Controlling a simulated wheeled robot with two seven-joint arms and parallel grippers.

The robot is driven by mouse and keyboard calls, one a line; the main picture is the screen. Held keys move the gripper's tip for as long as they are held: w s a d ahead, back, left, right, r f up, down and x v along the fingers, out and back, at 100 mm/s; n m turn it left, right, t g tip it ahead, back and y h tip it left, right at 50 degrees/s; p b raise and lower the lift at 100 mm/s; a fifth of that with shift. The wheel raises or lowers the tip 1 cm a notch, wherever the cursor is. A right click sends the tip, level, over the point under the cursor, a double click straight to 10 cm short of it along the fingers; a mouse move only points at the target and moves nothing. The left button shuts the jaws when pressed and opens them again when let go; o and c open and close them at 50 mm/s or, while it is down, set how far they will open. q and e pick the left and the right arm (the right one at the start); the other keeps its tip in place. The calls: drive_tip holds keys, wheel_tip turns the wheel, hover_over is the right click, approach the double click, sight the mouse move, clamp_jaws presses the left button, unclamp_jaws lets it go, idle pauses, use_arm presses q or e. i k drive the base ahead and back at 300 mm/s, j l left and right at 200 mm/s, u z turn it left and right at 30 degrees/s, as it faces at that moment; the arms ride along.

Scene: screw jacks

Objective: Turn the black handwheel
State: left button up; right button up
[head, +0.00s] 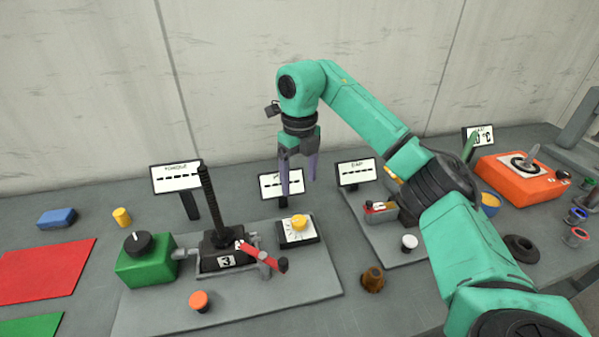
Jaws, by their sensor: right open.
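A black knob-like handwheel (137,243) with a white mark sits on top of a green box (146,266) at the left of a grey base plate (315,285). A shaft links the box to a black screw jack (222,246) marked 3, with an upright threaded rod (211,199). A red lever (262,256) is on the jack's right side. My right gripper (298,183) points down with its fingers apart and empty. It appears above the back of the plate, well to the right of the handwheel. My left gripper is not in view.
A yellow knob (299,222) on a dial box and several display signs stand near the gripper. An orange knob (199,300) and a brown knob (372,279) are in front. My right arm partly hides a second plate (400,250). An orange device (522,178) stands right.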

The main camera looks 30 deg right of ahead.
sight(139, 243)
drive_tip(key=k, duration=1.5)
